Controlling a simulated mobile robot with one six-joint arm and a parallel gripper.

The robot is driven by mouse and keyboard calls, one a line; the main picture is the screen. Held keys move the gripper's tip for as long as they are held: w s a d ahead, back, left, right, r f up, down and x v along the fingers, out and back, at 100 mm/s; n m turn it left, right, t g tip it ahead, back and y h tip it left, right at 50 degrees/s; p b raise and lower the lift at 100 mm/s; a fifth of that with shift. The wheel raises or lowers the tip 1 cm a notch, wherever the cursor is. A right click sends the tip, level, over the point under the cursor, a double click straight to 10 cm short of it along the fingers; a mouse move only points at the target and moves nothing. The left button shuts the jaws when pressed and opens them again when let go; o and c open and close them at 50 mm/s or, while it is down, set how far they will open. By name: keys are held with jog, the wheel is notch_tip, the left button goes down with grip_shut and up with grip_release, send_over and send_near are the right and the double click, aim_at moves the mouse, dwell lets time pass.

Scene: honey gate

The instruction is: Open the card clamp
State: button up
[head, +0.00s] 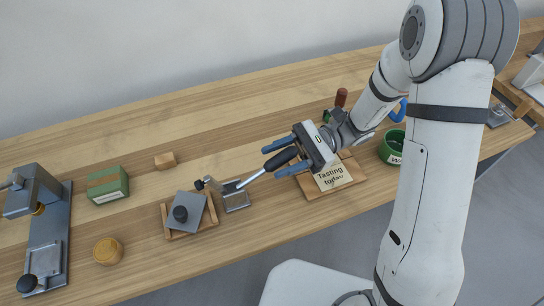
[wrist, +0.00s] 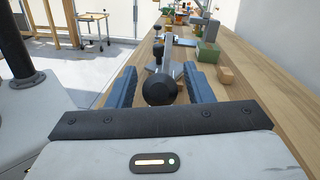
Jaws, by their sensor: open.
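The card clamp (head: 236,198) is a grey metal device on the bench, with a lever ending in a black grip (head: 281,158). The lever slants up to the right. My gripper (head: 277,157) is open, its blue fingers on either side of the black grip. In the wrist view the grip's round end (wrist: 158,88) sits between the two fingers, with gaps visible on both sides. A small black-tipped part of the clamp points left, near a grey plate with a black knob (head: 180,214) in a wooden tray (head: 208,222). Whether that tip presses on anything is unclear.
A "Tasting today" card (head: 332,176) lies on a wooden board beneath my gripper. A green bowl (head: 393,148) stands to its right. At left are a green box (head: 108,185), a wooden block (head: 165,160), a round yellow-brown piece (head: 107,251) and a grey press (head: 45,235).

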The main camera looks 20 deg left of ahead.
jog(key=v, duration=0.7)
jog(key=shift+w+d, duration=0.1)
